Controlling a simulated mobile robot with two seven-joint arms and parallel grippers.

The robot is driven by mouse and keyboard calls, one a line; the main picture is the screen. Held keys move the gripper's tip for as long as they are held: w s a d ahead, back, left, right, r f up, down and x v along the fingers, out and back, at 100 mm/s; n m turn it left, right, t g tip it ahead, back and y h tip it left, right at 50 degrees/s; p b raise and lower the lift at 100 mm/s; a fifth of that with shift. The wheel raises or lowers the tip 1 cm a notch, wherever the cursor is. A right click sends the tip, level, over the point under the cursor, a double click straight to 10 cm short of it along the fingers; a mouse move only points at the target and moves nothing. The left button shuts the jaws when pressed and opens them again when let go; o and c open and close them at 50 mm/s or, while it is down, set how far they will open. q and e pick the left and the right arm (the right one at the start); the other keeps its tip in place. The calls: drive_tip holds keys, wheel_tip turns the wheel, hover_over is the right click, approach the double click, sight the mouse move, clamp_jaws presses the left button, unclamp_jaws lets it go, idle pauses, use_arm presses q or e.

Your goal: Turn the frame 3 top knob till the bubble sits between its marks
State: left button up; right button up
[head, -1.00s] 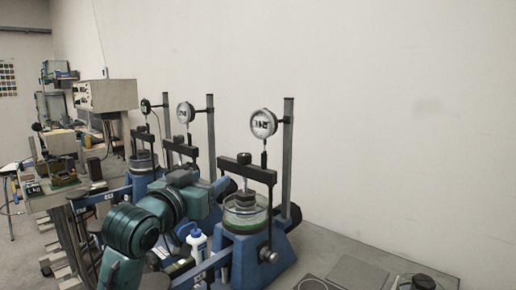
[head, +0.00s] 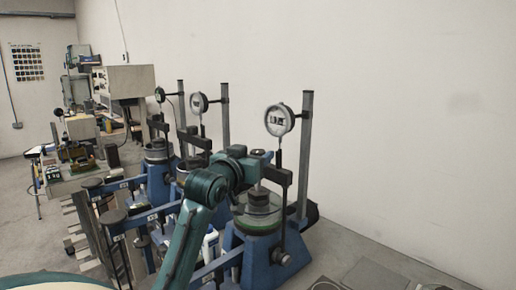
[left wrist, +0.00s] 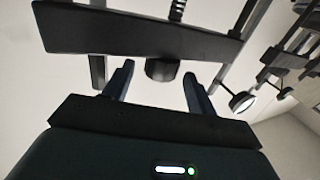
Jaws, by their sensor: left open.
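The nearest lever frame (head: 262,250) is a blue stand with a round glass dish (head: 262,222), a dark crossbar and a dial gauge (head: 279,120) on a post. I take it for frame 3, though no number is readable. My left arm reaches up to its crossbar, and my left gripper is mostly hidden there behind my arm links. In the left wrist view my left gripper (left wrist: 158,80) is open, with a dark round knob (left wrist: 162,70) at the crossbar (left wrist: 130,35) between the fingers, gap showing on both sides. I cannot make out the bubble or its marks. My right gripper is out of view.
Two similar frames stand behind, with another dial gauge (head: 199,103). Lever arms with round pads (head: 112,216) reach out at the left. A white bottle (head: 210,240) stands beside the near frame. Flat plates (head: 375,275) lie at the bottom right. A bare wall closes the back.

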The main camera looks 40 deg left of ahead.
use_arm(q)
drive_tip(key=shift+x, duration=1.3)
drive_tip(key=shift+c, duration=0.4)
drive_tip(key=c, duration=0.9)
